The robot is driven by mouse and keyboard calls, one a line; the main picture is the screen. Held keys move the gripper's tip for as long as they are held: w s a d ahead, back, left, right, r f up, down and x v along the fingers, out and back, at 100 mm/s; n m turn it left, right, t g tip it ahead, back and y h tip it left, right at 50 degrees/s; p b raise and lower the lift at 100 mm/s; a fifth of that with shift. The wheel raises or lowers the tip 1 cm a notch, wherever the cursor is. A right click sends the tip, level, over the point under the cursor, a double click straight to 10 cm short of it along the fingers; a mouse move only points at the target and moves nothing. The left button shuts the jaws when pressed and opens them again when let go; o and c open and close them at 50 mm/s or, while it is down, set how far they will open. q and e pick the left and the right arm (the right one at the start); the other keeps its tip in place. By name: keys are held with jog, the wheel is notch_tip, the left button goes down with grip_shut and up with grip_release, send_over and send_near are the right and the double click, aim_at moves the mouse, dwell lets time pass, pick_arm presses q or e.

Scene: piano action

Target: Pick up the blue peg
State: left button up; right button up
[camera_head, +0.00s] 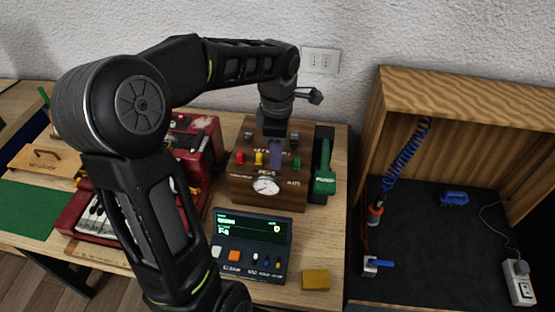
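The blue peg (276,154) stands upright at the top front of a brown wooden box (276,198), between a yellow peg (259,158) and a green peg (297,163). A red peg (240,158) is at the left end. My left gripper (275,132) points down from above, right over the blue peg. Its dark fingers blend with the box top, so I cannot see whether they touch or hold the peg. The peg's lower end is not clear. My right gripper is out of view.
A dark display unit (252,245) and a yellow block (315,280) lie in front of the box. A green-handled tool (324,168) stands to its right. A red machine (205,150) is at left. A wooden cabinet (470,92) stands on the right.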

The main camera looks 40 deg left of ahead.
pick_arm(q)
jog(key=shift+f, duration=0.5)
jog(key=shift+c, duration=0.4)
grip_shut()
